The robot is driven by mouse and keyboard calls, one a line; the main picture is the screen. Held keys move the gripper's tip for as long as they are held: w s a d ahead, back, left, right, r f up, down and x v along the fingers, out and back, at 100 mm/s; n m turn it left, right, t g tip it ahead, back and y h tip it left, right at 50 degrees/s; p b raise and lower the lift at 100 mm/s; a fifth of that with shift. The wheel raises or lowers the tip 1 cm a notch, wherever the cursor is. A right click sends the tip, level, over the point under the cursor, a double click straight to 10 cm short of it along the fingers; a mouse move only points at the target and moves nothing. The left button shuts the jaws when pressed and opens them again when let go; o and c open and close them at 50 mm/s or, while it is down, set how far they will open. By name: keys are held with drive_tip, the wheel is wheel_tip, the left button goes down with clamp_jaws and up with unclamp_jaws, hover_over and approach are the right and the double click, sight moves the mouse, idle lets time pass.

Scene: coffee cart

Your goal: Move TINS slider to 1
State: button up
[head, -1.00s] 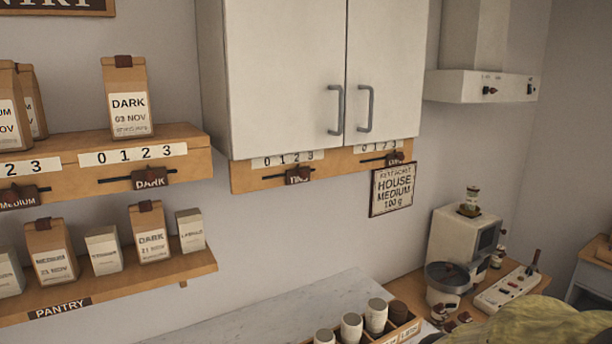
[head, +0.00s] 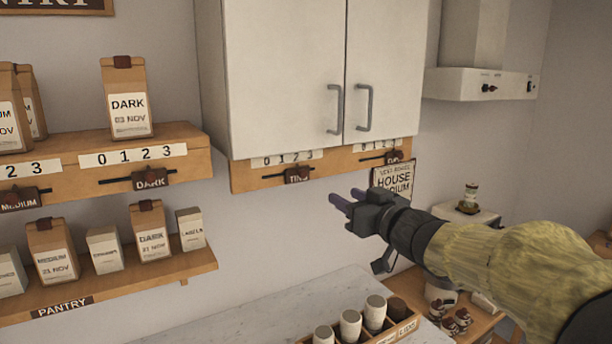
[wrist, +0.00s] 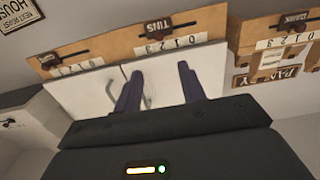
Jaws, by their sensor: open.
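The TINS slider (head: 297,175) is a small brown tag on a dark slot in the wooden rail under the left cabinet door. It sits below about the 2 on its 0-to-3 number strip (head: 287,158). In the wrist view the TINS slider (wrist: 158,25) appears upside down, beyond the fingertips. My gripper (head: 345,203) is open and empty, to the right of and below the TINS slider in the head view, apart from it. In the wrist view my gripper (wrist: 158,80) shows its two purple fingers spread apart.
Another slider (head: 395,157) is on the same rail to the right. A hanging HOUSE MEDIUM sign (head: 392,181) is partly behind my gripper. The white cabinet (head: 285,80) is above. Wooden shelves (head: 190,160) with bags stand left.

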sight(305, 174)
drive_tip(key=p+x, duration=0.5)
drive_tip(key=x, duration=1.2)
drive_tip(key=shift+w+a+p, duration=0.1)
drive_tip(key=shift+p, duration=0.2)
drive_tip(key=shift+w, duration=0.2)
drive_tip(key=shift+s, duration=0.35)
drive_tip(key=shift+w, duration=0.1)
clamp_jaws()
